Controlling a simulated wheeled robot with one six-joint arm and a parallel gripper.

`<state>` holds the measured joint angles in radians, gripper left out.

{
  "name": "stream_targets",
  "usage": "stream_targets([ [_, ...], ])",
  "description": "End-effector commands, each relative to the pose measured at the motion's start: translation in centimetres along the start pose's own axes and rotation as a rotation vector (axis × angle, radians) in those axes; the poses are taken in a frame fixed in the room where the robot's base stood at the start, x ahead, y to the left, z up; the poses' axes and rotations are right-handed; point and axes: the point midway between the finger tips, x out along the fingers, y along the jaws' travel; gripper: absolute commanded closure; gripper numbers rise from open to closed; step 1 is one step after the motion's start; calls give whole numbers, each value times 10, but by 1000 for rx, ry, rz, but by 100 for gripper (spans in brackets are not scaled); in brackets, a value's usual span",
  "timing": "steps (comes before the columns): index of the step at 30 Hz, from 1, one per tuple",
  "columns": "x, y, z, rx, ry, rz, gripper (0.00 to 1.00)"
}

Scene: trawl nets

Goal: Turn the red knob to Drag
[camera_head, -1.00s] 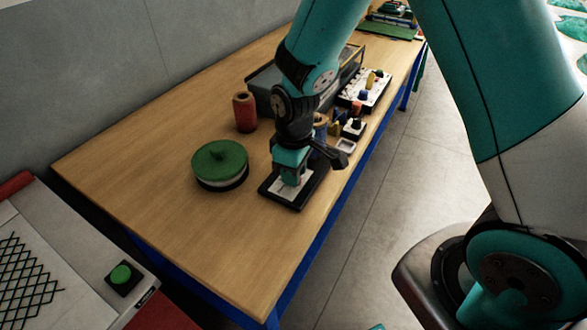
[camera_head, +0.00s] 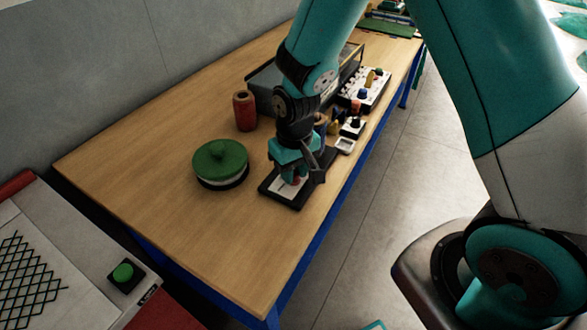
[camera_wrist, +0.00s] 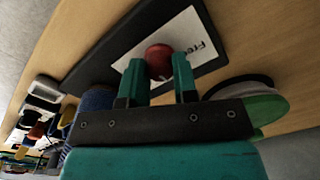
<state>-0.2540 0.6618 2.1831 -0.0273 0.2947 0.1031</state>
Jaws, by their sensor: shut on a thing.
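The red knob (camera_wrist: 159,60) sits on a white plate (camera_wrist: 190,32) set in a black base (camera_wrist: 92,62) on the wooden table. In the wrist view my gripper (camera_wrist: 158,72) has one teal finger on each side of the knob and is shut on it. Lettering that appears to begin "Fre" shows on the plate beside the knob; other lettering is hidden, and I cannot read which mark the knob points to. In the head view my gripper (camera_head: 290,172) stands over the black base (camera_head: 296,205), pointing down, and mostly covers the knob.
A green-lidded round pot (camera_head: 220,163) stands left of the base, with a red spool (camera_head: 244,111) behind it. A small white dish (camera_head: 345,145) and pegged boards (camera_head: 364,90) lie to the right and behind. The table's front left is clear.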

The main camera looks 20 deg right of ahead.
Motion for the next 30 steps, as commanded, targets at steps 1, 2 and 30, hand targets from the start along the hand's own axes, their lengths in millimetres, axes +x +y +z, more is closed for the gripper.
stream_targets([
  [1,-1,-1,0,1,1,-1,97],
  [2,-1,-1,0,2,1,-1,97],
  [30,-28,0,-1,2,6,-1,47],
])
